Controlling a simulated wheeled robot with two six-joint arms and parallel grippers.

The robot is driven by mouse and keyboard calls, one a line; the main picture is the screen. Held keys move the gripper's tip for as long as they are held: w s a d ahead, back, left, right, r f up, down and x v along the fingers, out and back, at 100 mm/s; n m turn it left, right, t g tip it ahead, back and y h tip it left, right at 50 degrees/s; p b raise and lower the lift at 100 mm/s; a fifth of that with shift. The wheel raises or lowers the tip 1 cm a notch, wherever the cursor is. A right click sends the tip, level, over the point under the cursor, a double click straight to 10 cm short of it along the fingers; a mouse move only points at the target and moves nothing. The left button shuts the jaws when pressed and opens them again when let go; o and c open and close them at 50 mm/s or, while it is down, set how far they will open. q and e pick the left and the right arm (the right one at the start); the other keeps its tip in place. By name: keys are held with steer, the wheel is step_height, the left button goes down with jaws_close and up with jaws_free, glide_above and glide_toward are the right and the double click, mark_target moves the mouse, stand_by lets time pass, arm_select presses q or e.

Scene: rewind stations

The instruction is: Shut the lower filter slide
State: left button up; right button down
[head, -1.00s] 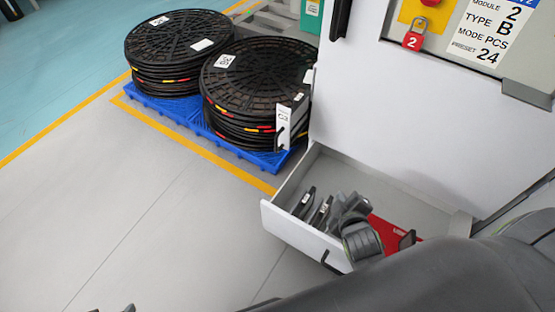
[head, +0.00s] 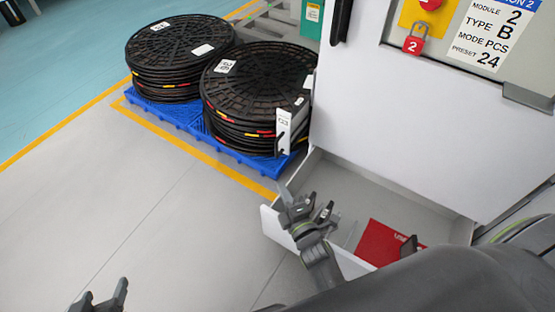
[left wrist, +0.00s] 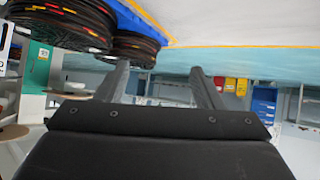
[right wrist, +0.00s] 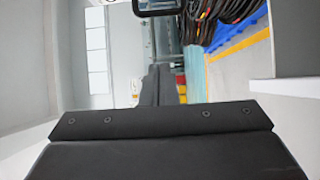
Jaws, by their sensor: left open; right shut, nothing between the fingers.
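The lower filter slide is a white drawer (head: 280,229), pulled out from the base of the white cabinet.
The white cabinet (head: 400,120) rises behind the drawer, with a red padlock (head: 413,40) and a black handle (head: 340,20). Black reels (head: 258,85) stand on a blue pallet (head: 180,116) just left. The grey floor (head: 130,205) in front is clear.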

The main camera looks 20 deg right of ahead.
arm_select(q)
step_height(320, 180, up, 22)
steer(key=w+m+t+b, duration=0.2)
steer(key=w+t+b, duration=0.1)
steer(key=t, duration=1.1)
steer(key=shift+f+m+t, duration=0.15)
steer(key=shift+m+t, duration=0.25)
arm_select(e)
steer(key=w+d, duration=0.2)
steer(key=w, duration=0.9)
steer(key=shift+w, duration=0.1)
arm_select(q)
steer(key=shift+s, duration=0.1)
arm_select(e)
steer(key=shift+d, duration=0.1)
